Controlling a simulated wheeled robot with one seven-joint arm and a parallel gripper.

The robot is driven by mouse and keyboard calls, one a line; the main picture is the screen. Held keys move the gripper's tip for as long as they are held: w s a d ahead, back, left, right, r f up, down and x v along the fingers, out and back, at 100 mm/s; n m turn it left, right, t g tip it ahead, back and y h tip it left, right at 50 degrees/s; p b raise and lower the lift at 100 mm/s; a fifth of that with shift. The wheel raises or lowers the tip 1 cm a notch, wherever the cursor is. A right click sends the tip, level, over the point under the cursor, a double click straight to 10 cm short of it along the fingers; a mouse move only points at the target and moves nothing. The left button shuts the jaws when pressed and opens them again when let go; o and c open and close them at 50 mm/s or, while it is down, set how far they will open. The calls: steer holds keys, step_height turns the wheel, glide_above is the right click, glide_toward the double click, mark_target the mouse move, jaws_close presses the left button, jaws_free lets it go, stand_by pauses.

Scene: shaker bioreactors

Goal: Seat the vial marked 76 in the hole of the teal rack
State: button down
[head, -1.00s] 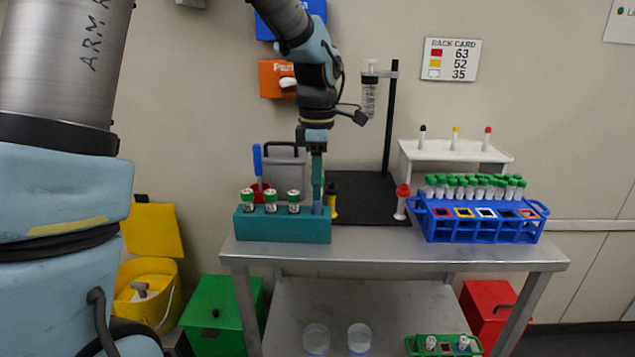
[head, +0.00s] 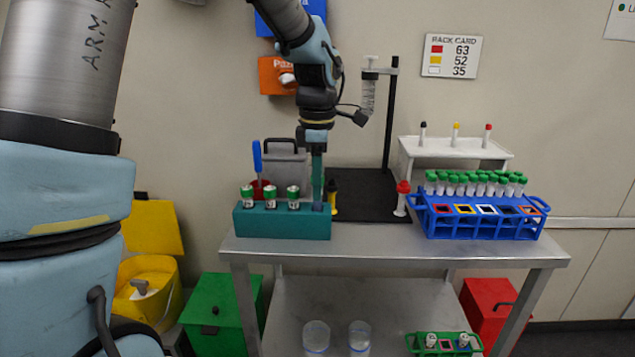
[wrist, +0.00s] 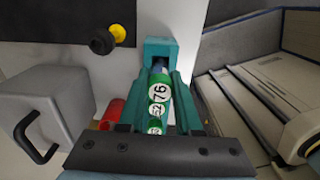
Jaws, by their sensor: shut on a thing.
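The teal rack (head: 283,226) stands at the left front of the steel table. Several green-capped vials are in it, with three caps (head: 270,193) showing left of my gripper. My gripper (head: 318,203) points straight down at the rack's right end. In the wrist view its fingers (wrist: 162,92) are shut around the vial marked 76 (wrist: 159,88), which has a green cap with a white number disc. The vial's lower body points at the rack's end (wrist: 160,48). The fingers hide how deep it sits. A vial marked 52 (wrist: 155,111) is beside it.
A yellow-and-black item (head: 332,198) stands close behind my gripper. A red cup (head: 261,188) and grey case (head: 288,165) are behind the rack. A blue rack (head: 480,228) of green-capped tubes is at the right.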

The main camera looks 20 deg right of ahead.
steer(key=shift+f+b, duration=0.9)
steer(key=shift+f, duration=0.65)
stand_by(1.4)
steer(key=c, duration=0.5)
jaws_free()
step_height(320, 180, up, 11)
steer(key=shift+f+b, duration=0.1)
steer(key=shift+b, duration=0.65)
